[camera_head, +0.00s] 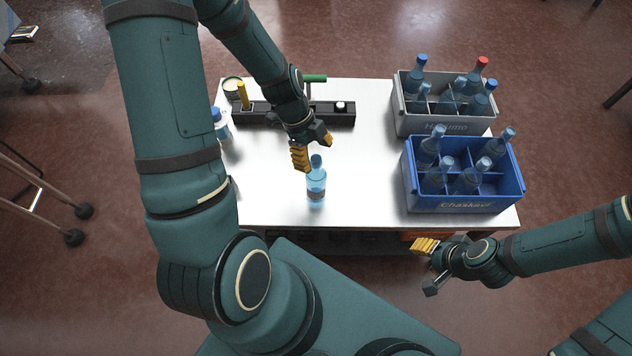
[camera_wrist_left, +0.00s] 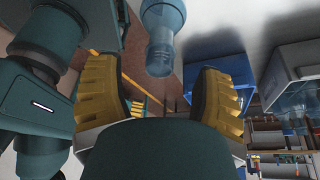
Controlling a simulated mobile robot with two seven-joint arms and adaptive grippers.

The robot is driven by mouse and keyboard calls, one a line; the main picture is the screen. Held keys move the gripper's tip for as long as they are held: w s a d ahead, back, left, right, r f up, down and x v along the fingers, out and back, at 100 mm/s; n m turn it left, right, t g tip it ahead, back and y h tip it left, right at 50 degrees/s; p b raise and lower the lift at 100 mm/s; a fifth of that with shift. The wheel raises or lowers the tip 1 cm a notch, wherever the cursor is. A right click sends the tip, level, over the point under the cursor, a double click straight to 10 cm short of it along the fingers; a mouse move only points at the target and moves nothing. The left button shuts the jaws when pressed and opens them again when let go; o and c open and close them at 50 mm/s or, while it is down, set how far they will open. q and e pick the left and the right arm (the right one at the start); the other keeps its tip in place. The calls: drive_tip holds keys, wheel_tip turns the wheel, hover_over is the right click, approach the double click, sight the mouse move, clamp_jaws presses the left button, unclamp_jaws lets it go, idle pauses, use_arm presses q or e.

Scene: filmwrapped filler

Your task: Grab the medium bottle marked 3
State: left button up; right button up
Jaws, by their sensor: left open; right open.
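My left gripper (camera_head: 313,152) is open and empty, just behind and above the bottle's cap. In the left wrist view the bottle (camera_wrist_left: 160,40) shows ahead of the gap between the two yellow-padded fingers (camera_wrist_left: 157,100), apart from them. My right gripper (camera_head: 428,266) is open and empty, in front of the table's front edge. Another blue-capped bottle (camera_head: 220,124) stands at the left, partly hidden by my left arm.
A grey crate (camera_head: 445,126) and a blue crate (camera_head: 464,204), each with several bottles, stand on the table's right side. A black fixture (camera_head: 335,119) lies at the back left. The white table (camera_head: 372,165) is bare between the bottle and the crates.

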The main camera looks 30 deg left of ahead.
sight(316, 178)
use_arm(q)
drive_tip(key=x, duration=0.4)
drive_tip(key=shift+a+f+b, duration=0.15)
drive_tip(key=shift+f+b, duration=0.05)
drive_tip(key=shift+b, duration=0.15)
clamp_jaws()
